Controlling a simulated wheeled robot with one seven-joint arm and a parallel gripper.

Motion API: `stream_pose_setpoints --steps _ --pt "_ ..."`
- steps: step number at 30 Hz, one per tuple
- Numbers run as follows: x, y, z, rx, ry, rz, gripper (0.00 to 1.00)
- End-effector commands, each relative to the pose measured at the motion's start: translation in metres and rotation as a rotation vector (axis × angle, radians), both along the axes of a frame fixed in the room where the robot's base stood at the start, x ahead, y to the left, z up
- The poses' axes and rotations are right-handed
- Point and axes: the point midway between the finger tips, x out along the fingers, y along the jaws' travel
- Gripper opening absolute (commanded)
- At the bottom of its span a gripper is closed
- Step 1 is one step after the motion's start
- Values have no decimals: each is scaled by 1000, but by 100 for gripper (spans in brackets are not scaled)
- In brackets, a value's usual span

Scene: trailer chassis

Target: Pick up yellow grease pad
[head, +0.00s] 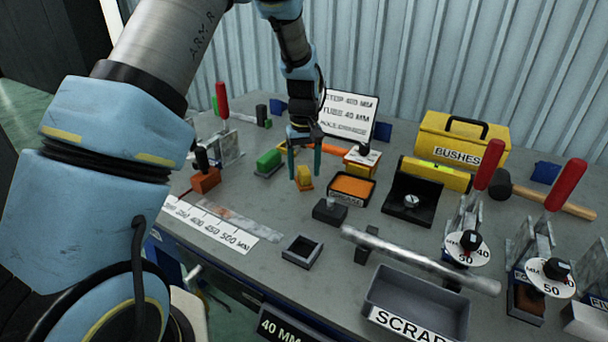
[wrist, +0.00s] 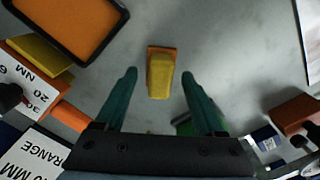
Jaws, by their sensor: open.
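The yellow grease pad (head: 304,176) stands on the grey bench in the head view, with an orange base under its yellow body. It also shows in the wrist view (wrist: 160,76), upper middle, just beyond the fingertips and between their lines. My gripper (head: 304,172) is open above and around the pad's area, with its two green fingers apart. In the wrist view the fingers (wrist: 160,72) lie left and right of the pad, with clear gaps and nothing held. Whether the tips are level with the pad is hard to tell.
An orange grease tray (head: 352,187) is right of the pad. A green block (head: 268,160) stands close on the left, partly behind the right finger in the wrist view (wrist: 188,126). A black block (head: 330,210) is in front. A sign board (head: 349,115) stands behind.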

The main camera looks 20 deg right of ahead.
Motion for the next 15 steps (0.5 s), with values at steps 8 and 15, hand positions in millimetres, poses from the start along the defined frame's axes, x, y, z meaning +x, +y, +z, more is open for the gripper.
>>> stream_pose_setpoints --steps 8,15 --pt "0 0 -11 -1 0 0 71" --pt "0 0 -11 0 -1 1 53"
